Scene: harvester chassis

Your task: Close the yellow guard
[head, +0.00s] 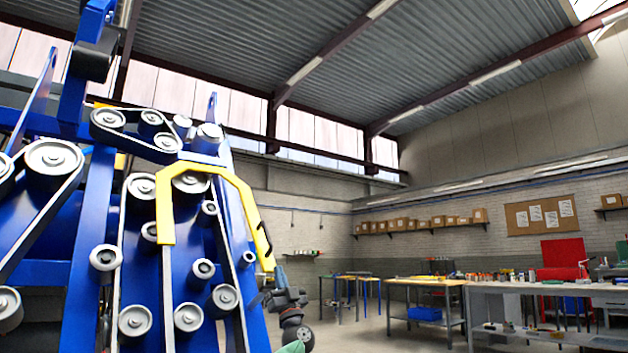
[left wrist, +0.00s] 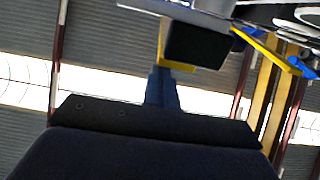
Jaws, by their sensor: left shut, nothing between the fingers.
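The yellow guard (head: 230,175) is a bent bar frame on the front of the blue harvester chassis (head: 90,240). Its left leg hangs over the belts and its right leg slopes down along the chassis's right side. A small dark part (head: 263,235) sits on the right leg. My left gripper (head: 280,272) points up just right of the right leg's lower end; I cannot tell whether they touch. In the left wrist view my shut blue fingers (left wrist: 161,88) reach toward a black block with a yellow edge. My right gripper is not in view.
Exposed pulleys (head: 135,320) and belts cover the chassis front close to the guard. Workbenches (head: 425,283) with tools stand at the back right, well away. The floor between the chassis and the benches looks clear.

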